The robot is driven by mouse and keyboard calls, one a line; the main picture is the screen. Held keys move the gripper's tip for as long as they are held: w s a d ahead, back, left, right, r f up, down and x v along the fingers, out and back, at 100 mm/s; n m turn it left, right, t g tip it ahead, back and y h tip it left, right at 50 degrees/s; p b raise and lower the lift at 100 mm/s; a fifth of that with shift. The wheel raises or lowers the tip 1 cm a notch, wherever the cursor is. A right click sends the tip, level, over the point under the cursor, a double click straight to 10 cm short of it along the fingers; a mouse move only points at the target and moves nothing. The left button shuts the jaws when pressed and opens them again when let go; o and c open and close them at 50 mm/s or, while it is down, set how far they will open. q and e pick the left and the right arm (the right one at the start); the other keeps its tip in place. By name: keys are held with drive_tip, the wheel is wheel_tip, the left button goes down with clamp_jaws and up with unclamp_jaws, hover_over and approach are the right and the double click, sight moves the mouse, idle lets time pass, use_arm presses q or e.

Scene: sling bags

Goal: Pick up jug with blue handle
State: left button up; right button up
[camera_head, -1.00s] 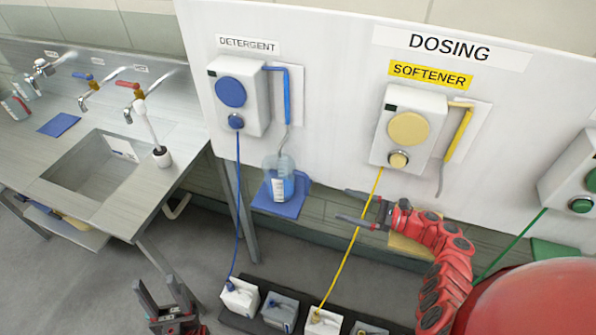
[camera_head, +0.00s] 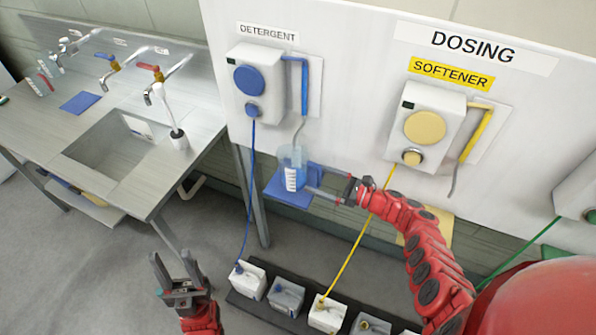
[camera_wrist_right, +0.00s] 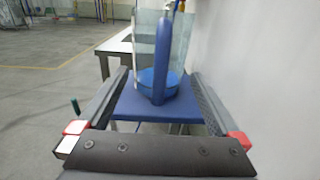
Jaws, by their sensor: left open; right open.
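The clear jug (camera_head: 291,168) with blue liquid stands upright on a blue pad (camera_head: 284,196) below the detergent dispenser. In the right wrist view its upright blue handle (camera_wrist_right: 163,50) faces the camera, with the clear body behind it. My right gripper (camera_head: 309,178) is open at the jug's right side, its fingers pointing at the jug. In the wrist view the handle shows between the two spread fingers; contact cannot be told. My left gripper (camera_head: 171,256) is open and empty, low at the left, away from the jug.
The detergent dispenser (camera_head: 253,85) hangs above the jug, its grey spout pointing down at it. A yellow hose (camera_head: 345,262) passes by my right arm. A sink counter (camera_head: 50,160) is at left.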

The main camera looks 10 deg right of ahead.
sight(301, 172)
drive_tip(key=x, duration=0.4)
drive_tip(key=shift+s+d, duration=0.1)
drive_tip(key=shift+c, duration=0.2)
drive_tip(key=c, duration=1.4)
drive_tip(key=shift+r, duration=0.15)
